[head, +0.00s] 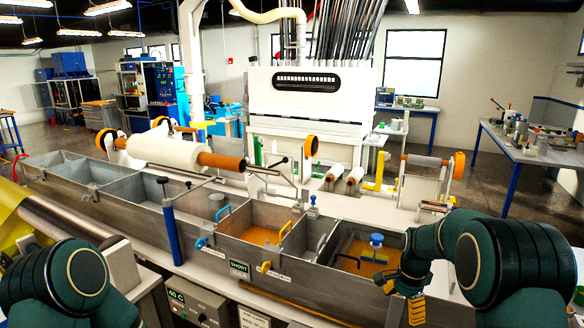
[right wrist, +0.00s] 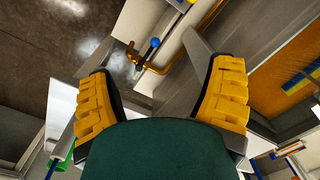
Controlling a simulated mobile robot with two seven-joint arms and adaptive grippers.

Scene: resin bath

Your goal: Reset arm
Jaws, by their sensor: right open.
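My right gripper (head: 410,296) hangs at the front right corner of the resin bath (head: 330,225), beside its outer wall, with yellow finger pads pointing down. In the right wrist view my right gripper (right wrist: 160,85) is open, its two yellow-padded fingers wide apart with nothing held between them. A metal bath wall shows close to its right finger. My left arm shows at the lower left of the head view, but its gripper is out of the picture.
Orange resin fills the right compartments, with a blue-capped item (head: 376,240) in the rightmost one. A control box (head: 195,305) is at the front. A blue-knobbed valve (right wrist: 154,44) lies beyond the fingers.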

